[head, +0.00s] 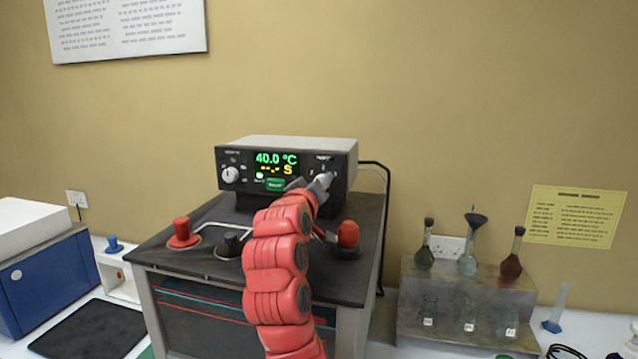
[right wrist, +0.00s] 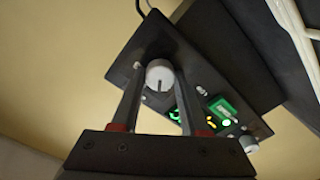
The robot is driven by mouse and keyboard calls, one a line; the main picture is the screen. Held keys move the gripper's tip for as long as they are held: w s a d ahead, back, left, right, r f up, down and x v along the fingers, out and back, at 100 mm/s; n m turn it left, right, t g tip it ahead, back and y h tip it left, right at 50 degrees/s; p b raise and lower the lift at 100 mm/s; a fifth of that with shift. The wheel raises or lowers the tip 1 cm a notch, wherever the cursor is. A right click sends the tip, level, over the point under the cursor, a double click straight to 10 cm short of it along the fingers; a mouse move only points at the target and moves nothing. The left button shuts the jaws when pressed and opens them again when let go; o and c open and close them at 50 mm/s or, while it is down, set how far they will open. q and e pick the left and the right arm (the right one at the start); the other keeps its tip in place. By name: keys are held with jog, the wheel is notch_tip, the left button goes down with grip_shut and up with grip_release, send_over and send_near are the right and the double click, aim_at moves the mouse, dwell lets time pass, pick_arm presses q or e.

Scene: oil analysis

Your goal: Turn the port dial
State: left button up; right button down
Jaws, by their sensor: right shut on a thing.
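The control box (head: 290,150) sits on the dark-topped bath and its display reads 40.0 °C in green, with yellow dashes and an S below. The port dial (head: 325,178) is on the right of its front panel, partly hidden by my right gripper (head: 316,185). In the right wrist view the dial (right wrist: 160,75) is a pale round knob with a dark pointer line. The fingers of my right gripper (right wrist: 161,64) are on either side of it, shut on it. Another white dial (head: 231,174) is on the panel's left. My left gripper is not in view.
The bath top (head: 190,255) carries a red plug (head: 182,232), a black plug (head: 230,243) and another red plug (head: 348,235) close to my right arm. A metal rack (head: 420,318) with flasks stands right. A blue-and-white machine (head: 45,275) stands left.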

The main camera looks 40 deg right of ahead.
jog(key=n+p, duration=0.2)
jog(key=n, duration=0.2)
jog(key=shift+n+p, duration=0.4)
jog(key=shift+f, duration=0.1)
jog(key=shift+c, duration=2.2)
grip_release()
jog(key=b+v, duration=0.7)
jog(key=v, duration=1)
jog(key=shift+a, duration=0.2)
